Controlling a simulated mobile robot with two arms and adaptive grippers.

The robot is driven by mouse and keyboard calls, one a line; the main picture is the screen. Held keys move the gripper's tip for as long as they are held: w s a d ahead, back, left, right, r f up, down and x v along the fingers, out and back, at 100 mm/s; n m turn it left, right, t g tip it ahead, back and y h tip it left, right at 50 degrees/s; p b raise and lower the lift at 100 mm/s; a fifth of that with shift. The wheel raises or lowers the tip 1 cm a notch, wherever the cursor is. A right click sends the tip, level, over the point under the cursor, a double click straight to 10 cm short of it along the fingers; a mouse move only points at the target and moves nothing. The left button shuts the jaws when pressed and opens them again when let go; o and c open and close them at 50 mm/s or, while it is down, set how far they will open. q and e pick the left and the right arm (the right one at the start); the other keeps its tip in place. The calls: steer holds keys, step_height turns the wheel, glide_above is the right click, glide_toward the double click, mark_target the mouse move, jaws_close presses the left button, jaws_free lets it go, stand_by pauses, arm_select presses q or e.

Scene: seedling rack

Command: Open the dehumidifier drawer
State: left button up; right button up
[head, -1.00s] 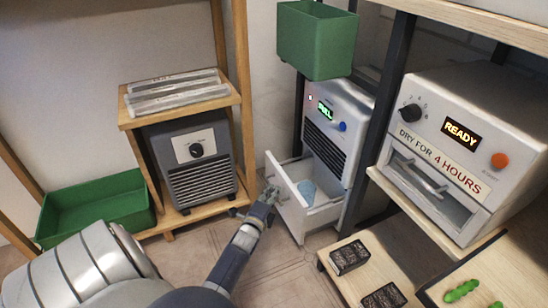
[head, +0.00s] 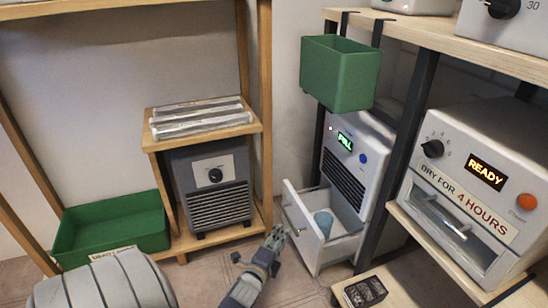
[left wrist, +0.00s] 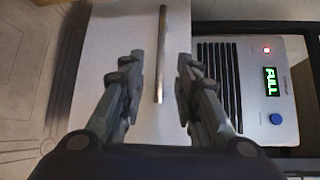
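The dehumidifier (head: 352,165) is a white unit with a dark grille, a green display and a blue button. In the left wrist view its body (left wrist: 288,80) shows "FULL" beside a red light. Its white drawer (head: 302,228) is pulled out, with a light blue thing inside. The drawer front (left wrist: 110,35) bears a thin metal bar handle (left wrist: 161,55). My left gripper (head: 277,236) is in front of the drawer, apart from it. In the left wrist view the gripper (left wrist: 160,85) is open, fingers either side of the handle's line, holding nothing. My right gripper is out of view.
A green bin (head: 340,75) hangs above the dehumidifier. A white dryer (head: 470,185) reading "READY" stands on the right rack. A grey heater-like unit (head: 212,185) and a green tray (head: 112,228) are at left. A low wooden board with a dark block (head: 364,291) is at lower right.

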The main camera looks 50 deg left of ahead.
arm_select(q)
steer(key=shift+v, duration=2.25)
steer(key=shift+f, duration=0.1)
